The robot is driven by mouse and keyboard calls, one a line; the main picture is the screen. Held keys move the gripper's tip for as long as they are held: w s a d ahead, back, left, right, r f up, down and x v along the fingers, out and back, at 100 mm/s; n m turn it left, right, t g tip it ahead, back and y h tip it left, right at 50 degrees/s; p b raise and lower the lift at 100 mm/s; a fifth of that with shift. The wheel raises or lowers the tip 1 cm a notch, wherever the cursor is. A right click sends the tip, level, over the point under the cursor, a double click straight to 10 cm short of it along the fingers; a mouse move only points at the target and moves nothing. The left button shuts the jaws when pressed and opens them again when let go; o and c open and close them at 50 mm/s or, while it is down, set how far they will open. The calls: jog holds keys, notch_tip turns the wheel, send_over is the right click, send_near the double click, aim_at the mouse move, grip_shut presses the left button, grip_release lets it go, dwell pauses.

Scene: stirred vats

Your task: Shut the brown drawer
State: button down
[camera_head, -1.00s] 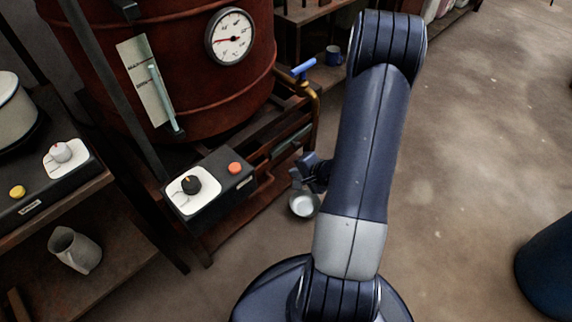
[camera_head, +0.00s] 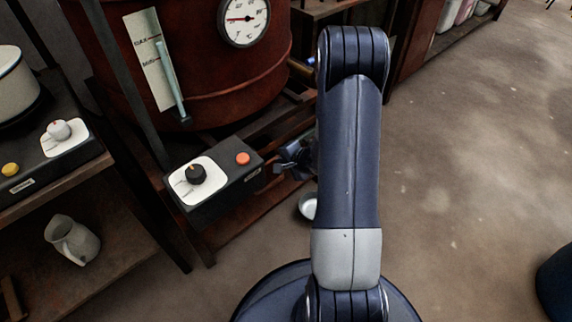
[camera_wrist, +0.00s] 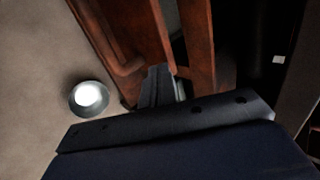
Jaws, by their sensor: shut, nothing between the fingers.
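The brown drawer's reddish-brown front (camera_wrist: 115,38), with a bar-like handle (camera_wrist: 132,66), shows in the wrist view. A gap with something grey in it separates this front from a second brown board (camera_wrist: 197,45), so the drawer looks partly open. My gripper (camera_wrist: 157,84) is shut and empty, with its fingers close to the lower end of the front and gap; I cannot tell whether they touch. In the head view my gripper (camera_head: 287,160) is beside the stand under the vat, and my arm hides most of the drawer.
A control box (camera_head: 212,180) with a black knob and orange button stands left of my gripper. The rusty vat (camera_head: 210,75) is above. A small pale round vessel (camera_head: 308,205) is on the floor and also shows in the wrist view (camera_wrist: 89,97). Open floor lies right.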

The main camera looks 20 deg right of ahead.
aim_at(276, 158)
jog(key=shift+w+a+r+p, duration=0.15)
jog(key=shift+w+r+p, duration=0.2)
jog(key=shift+p, duration=0.35)
jog(key=shift+w+a+f+p, duration=0.15)
jog(key=shift+w+p, duration=0.3)
jog(key=shift+w, duration=0.15)
jog(key=shift+w+a+f+p, duration=0.1)
jog(key=shift+w+a+p, duration=0.05)
jog(key=shift+w+p, duration=0.35)
jog(key=shift+w, duration=0.1)
